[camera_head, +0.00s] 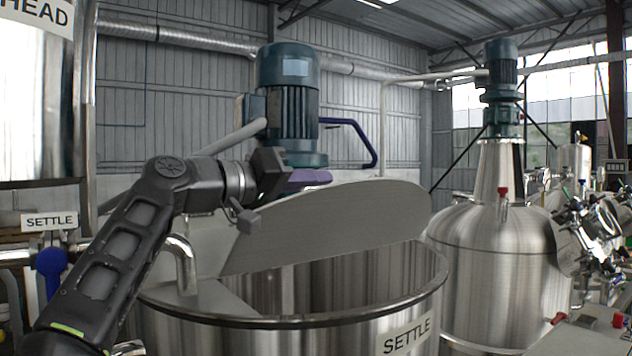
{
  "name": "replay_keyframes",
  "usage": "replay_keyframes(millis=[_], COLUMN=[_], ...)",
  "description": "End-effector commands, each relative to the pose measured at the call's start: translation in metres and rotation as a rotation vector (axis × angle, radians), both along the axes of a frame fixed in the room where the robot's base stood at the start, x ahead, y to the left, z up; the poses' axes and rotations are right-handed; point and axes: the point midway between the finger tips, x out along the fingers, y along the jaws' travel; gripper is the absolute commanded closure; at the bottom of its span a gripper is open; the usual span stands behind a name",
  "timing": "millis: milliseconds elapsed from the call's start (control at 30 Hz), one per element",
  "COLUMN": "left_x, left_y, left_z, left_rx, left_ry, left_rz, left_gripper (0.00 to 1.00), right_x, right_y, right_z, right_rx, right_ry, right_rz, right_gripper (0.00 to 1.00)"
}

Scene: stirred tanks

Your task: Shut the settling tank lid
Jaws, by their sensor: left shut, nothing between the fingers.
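The settling tank (300,330) is a round steel vessel in the lower middle, with a "SETTLE" label (407,336) on its front wall. Its half-disc lid (335,228) is tilted up and open, so the inside of the tank shows below it. My left gripper (246,222) is shut and empty, at the left part of the raised lid, above the tank's rim. I cannot tell whether it touches the lid. A blue motor (288,100) stands behind the lid. My right gripper is not in view.
A second steel tank (495,265) with a blue motor (500,75) stands at the right, near several valves and fittings (600,225). A tall steel vessel (50,100) is at the upper left. A "SETTLE" sign (50,221) and a blue-handled valve (51,268) are at the left.

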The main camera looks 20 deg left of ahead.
Motion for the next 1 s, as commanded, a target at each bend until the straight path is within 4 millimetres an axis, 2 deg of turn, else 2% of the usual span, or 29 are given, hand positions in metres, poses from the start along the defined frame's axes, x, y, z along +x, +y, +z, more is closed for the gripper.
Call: replay_keyframes(millis=[33, 800, 1000], left_x=[0.0043, 0.0059, 0.0057], left_y=[-0.0005, 0.0003, 0.0001], left_z=[-0.0072, -0.0109, -0.0104], left_rx=[0.003, 0.007, 0.007], left_ry=[0.014, 0.021, 0.019], left_rz=[-0.001, -0.001, -0.001], left_gripper=[1.0, 0.99, 0.83], right_x=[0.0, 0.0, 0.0], right_y=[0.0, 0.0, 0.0], right_z=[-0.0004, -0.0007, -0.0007], right_rx=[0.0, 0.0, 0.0], right_ry=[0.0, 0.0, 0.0], right_rz=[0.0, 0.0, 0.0], right_gripper=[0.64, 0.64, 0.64])
